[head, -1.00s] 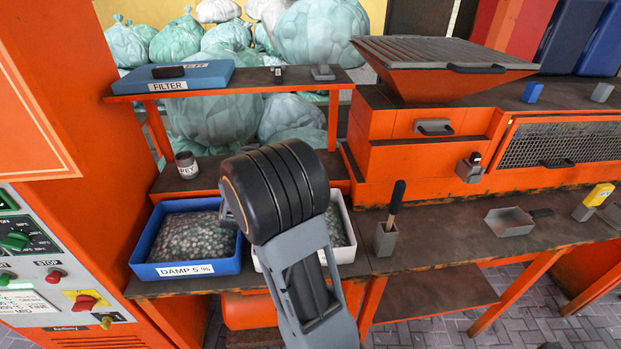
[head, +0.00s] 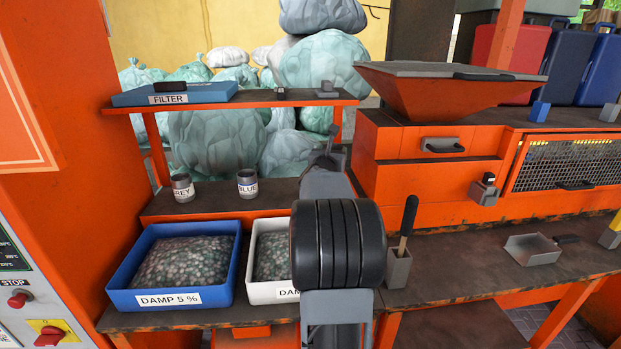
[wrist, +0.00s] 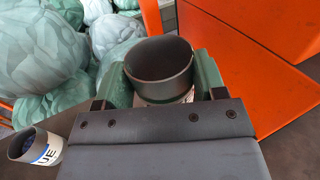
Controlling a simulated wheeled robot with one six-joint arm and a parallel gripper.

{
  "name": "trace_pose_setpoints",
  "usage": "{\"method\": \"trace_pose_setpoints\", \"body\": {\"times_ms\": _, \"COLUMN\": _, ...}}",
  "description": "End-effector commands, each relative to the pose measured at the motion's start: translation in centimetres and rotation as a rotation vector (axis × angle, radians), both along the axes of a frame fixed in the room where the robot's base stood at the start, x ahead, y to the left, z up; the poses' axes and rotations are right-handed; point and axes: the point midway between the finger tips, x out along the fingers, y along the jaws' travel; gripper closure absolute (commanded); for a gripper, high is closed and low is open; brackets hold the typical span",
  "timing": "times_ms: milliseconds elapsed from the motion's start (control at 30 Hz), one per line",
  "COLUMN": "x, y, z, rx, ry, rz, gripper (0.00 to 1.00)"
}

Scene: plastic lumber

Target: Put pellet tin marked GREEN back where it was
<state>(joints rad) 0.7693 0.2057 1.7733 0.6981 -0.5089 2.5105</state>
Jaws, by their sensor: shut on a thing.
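My gripper (wrist: 160,82) is shut on a grey, open-topped pellet tin (wrist: 160,62) in the wrist view. Its pale label shows only in part below the rim, and its word cannot be read. In the head view my gripper (head: 326,152) is over the right end of the lower shelf, and my arm hides the held tin. The tin marked BLUE (head: 248,183) stands upright on that shelf to the left; it also shows in the wrist view (wrist: 38,146). A tin marked GREY (head: 183,188), its label partly turned away, stands further left.
A blue tray (head: 170,298) marked DAMP 5 % and a white tray (head: 270,291) hold pellets in front of the shelf. An upper shelf (head: 230,101) lies above. The orange machine (head: 400,185) stands close on the right. A grey holder (head: 397,270) with a black-handled tool stands beside my arm.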

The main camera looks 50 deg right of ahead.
Motion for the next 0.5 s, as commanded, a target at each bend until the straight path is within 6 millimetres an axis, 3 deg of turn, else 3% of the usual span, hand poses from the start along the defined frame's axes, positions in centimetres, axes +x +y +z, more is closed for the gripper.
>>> {"method": "trace_pose_setpoints", "body": {"times_ms": 33, "x": 1.6, "y": 0.0, "z": -0.2, "rx": 0.004, "ry": 0.003, "rz": 0.004, "gripper": 0.6}}
{"method": "trace_pose_setpoints", "body": {"times_ms": 167, "x": 4.6, "y": 0.1, "z": -2.0, "rx": 0.003, "ry": 0.003, "rz": 0.003, "gripper": 0.6}}
{"method": "trace_pose_setpoints", "body": {"times_ms": 300, "x": 6.4, "y": 0.1, "z": -4.6, "rx": 0.002, "ry": 0.003, "rz": 0.002, "gripper": 0.6}}
{"method": "trace_pose_setpoints", "body": {"times_ms": 500, "x": 8.0, "y": 0.0, "z": -6.5, "rx": -0.001, "ry": 0.0, "rz": 0.0, "gripper": 0.6}}
